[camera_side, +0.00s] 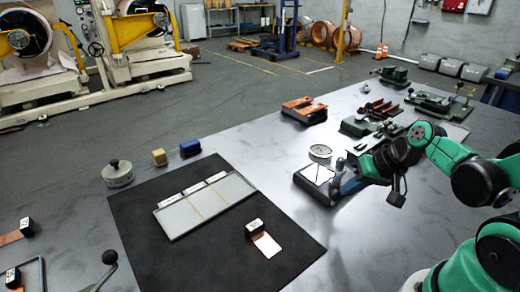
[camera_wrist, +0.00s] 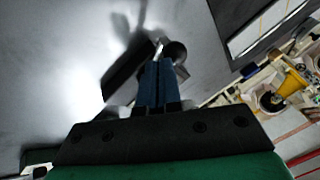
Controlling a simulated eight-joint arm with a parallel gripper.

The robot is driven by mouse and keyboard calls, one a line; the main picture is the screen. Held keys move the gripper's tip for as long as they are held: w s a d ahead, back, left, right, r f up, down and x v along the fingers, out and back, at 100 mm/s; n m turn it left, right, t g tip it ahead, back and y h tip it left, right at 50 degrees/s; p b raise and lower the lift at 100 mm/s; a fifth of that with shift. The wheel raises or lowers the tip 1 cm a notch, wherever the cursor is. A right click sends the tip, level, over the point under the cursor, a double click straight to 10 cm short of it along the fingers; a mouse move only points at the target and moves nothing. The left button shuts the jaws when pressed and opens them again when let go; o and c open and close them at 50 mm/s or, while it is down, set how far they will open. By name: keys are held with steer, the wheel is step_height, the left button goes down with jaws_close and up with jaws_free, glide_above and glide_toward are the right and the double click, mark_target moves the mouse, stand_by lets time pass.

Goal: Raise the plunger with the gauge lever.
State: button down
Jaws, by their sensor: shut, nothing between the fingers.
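The plunger is too small to make out. My gripper (camera_side: 345,185) is low beside the right side of the gauge, its blue fingers shut and empty. In the wrist view my gripper (camera_wrist: 158,64) points at a bright thin rod and a dark round part (camera_wrist: 175,52), right at the fingertips. Whether they touch cannot be told.
A black mat (camera_side: 140,228) holds a grey tray (camera_side: 172,227) and a black block (camera_side: 254,229) with a copper foil strip (camera_side: 266,244). A round weight (camera_side: 117,174) stands behind the mat. Green fixtures (camera_side: 358,126) stand behind my arm. The table between mat and gauge is clear.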

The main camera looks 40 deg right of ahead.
steer(key=a+m+h, duration=0.1)
steer(key=w+m, duration=0.1)
steer(key=m, duration=0.1)
steer(key=shift+w+a+h, duration=0.2)
steer(key=shift+a+h, duration=0.15)
steer(key=shift+h, duration=0.05)
steer(key=w+m+h, duration=0.1)
steer(key=a+m, duration=0.1)
steer(key=m, duration=0.1)
steer(key=shift+w+m+h, duration=0.3)
steer(key=shift+w+h, duration=0.05)
steer(key=shift+h, duration=0.05)
steer(key=shift+w+a, duration=0.1)
steer(key=shift+w, duration=0.6)
steer(key=shift+r, duration=0.15)
steer(key=shift+v, duration=2.65)
